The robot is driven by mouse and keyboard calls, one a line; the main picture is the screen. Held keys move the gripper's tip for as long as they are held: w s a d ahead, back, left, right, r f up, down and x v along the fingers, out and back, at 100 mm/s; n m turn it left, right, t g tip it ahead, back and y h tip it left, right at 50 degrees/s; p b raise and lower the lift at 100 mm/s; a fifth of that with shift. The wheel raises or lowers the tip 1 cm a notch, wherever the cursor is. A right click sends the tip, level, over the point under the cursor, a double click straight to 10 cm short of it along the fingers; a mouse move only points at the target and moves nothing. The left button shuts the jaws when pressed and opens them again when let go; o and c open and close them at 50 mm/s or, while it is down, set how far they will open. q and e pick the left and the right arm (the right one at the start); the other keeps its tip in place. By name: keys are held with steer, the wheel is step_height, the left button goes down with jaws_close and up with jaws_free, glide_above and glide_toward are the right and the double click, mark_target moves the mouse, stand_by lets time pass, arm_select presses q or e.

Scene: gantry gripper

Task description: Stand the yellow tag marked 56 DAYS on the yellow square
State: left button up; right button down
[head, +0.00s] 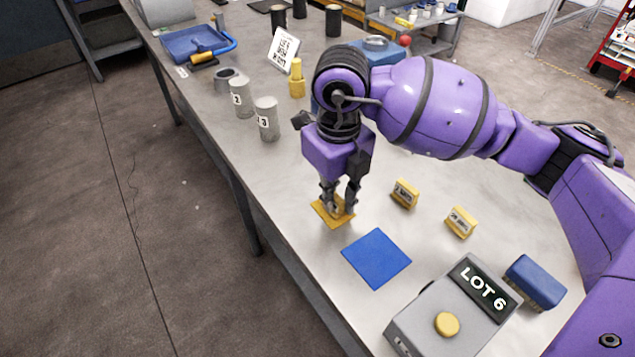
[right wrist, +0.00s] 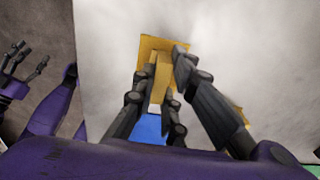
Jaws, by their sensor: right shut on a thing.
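My right gripper (head: 338,208) is shut on a yellow tag (head: 335,211) at the yellow square (head: 322,216). In the right wrist view the tag (right wrist: 160,75) is between the fingers (right wrist: 165,85), with the yellow square (right wrist: 155,46) around and behind it. The held tag's marking is hidden, and I cannot tell whether its base touches the square. Two other yellow tags, a nearer one (head: 461,221) and a farther one (head: 404,193), stand on the table; their print is too small to read surely. My left gripper (right wrist: 25,60) shows open and empty in the right wrist view.
A blue square (head: 376,258) lies just in front of the yellow one. Grey cylinders (head: 266,120) and a yellow bottle (head: 297,80) stand farther back.

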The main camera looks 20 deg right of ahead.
steer(key=c, duration=2.2)
jaws_free()
steer(key=shift+f, duration=0.2)
steer(key=o, duration=0.4)
steer(key=shift+o, duration=0.2)
step_height(320, 180, up, 12)
steer(key=shift+r, duration=0.25)
